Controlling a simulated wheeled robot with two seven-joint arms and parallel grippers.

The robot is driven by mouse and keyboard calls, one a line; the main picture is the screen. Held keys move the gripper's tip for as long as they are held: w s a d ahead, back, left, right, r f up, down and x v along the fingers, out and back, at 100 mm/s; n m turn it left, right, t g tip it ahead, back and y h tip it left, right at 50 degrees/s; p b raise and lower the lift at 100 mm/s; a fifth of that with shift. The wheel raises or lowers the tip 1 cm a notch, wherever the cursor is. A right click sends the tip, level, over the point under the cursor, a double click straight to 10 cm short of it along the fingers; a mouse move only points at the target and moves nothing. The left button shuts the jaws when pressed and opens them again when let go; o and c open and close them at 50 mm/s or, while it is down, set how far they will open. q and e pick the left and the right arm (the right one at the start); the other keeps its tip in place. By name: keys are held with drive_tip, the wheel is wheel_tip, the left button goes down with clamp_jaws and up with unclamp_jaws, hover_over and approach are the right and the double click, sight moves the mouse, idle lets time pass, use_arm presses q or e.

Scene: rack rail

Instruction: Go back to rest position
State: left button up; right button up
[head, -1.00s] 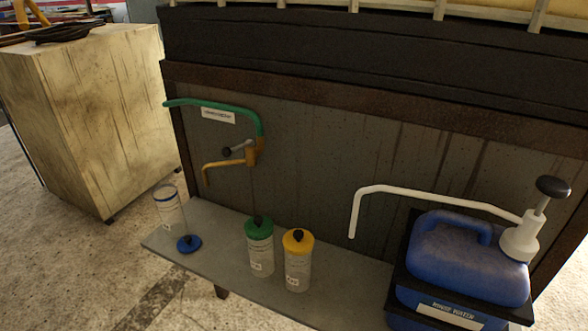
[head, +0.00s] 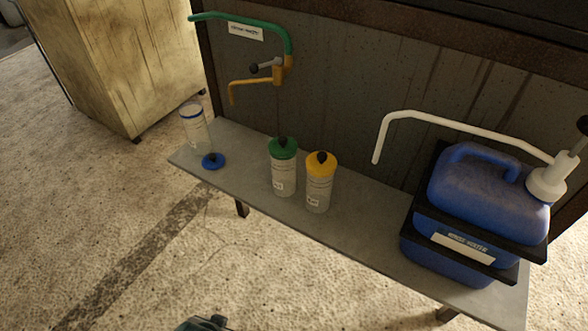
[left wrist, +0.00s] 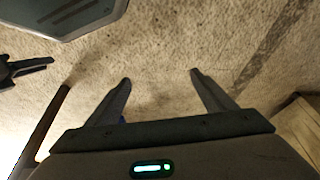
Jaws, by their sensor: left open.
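My left gripper (left wrist: 160,78) shows in the left wrist view with its two fingers spread apart. Nothing is between the fingertips, and speckled floor lies beyond them. In the head view a small dark part, probably mine, shows at the bottom edge; no gripper can be made out there. My right gripper cannot be made out with certainty in either view.
A grey shelf (head: 345,228) holds an open clear bottle (head: 195,130), a blue cap (head: 213,161), a green-capped bottle (head: 284,175), a yellow-capped bottle (head: 319,190) and a blue jug (head: 480,195). A wooden cabinet (head: 115,60) stands left. Floor (head: 150,220) in front is clear.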

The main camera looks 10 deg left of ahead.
use_arm(q)
wheel_tip(320, 180, down, 23)
drive_tip(key=s+d+t, duration=0.1)
drive_tip(key=s+d, duration=0.1)
drive_tip(key=shift+s+h, duration=0.15)
drive_tip(key=shift+h, duration=0.25)
